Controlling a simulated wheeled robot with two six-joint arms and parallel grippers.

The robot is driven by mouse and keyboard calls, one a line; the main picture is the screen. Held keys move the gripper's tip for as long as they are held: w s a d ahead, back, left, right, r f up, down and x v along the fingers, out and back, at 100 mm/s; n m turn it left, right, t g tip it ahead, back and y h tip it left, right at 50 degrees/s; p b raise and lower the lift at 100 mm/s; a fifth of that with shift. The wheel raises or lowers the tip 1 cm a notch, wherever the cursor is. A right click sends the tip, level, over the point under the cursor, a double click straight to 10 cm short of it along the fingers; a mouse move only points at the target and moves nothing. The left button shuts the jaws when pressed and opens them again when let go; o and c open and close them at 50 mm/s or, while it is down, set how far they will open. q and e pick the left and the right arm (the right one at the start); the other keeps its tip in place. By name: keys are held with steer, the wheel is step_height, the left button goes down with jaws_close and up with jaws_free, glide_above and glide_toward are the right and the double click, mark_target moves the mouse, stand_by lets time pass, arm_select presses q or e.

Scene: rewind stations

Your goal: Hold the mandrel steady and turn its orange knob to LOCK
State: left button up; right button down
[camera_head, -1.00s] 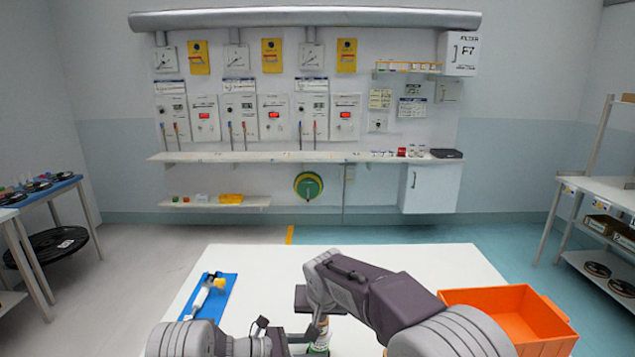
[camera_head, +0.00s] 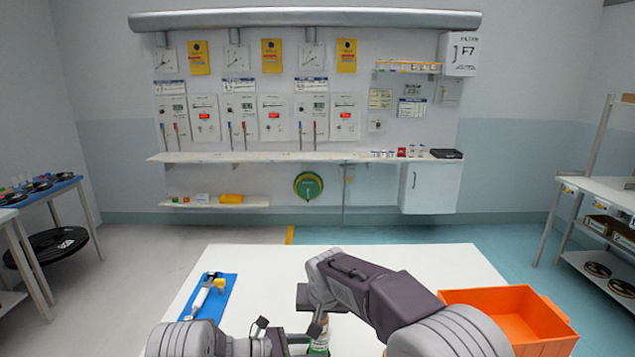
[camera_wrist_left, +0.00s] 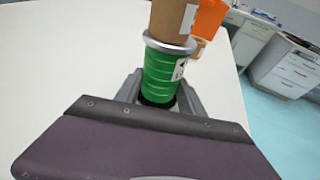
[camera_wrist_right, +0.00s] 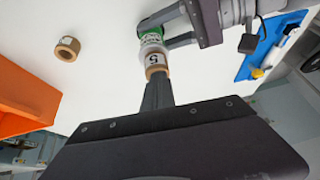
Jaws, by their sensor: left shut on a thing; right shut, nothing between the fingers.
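The mandrel has a green ribbed grip (camera_wrist_left: 162,75), a silver flange (camera_wrist_left: 168,44) and a brown core (camera_wrist_left: 172,20) above it. My left gripper (camera_wrist_left: 158,98) is shut around the green grip. The mandrel also shows low in the head view (camera_head: 318,350), mostly covered by my arms. In the right wrist view, the brown core (camera_wrist_right: 157,70) carries a white label reading 5. My right gripper (camera_wrist_right: 158,82) is shut and empty, its fingertips at the core's end; I cannot tell if they touch. I cannot see the orange knob or its marks.
A loose brown ring (camera_wrist_right: 67,48) lies on the white table (camera_head: 250,262). An orange bin (camera_head: 505,308) is at the table's right. A blue mat (camera_head: 213,300) with a white and yellow tool (camera_head: 208,290) lies at the left. The table's far middle is clear.

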steer(key=shift+s+d+f, duration=0.1)
steer(key=shift+d, duration=0.65)
stand_by(0.3)
steer(key=shift+s+d, duration=0.1)
steer(key=shift+s, duration=0.2)
step_height(320, 180, up, 6)
steer(key=shift+d, duration=0.2)
stand_by(0.3)
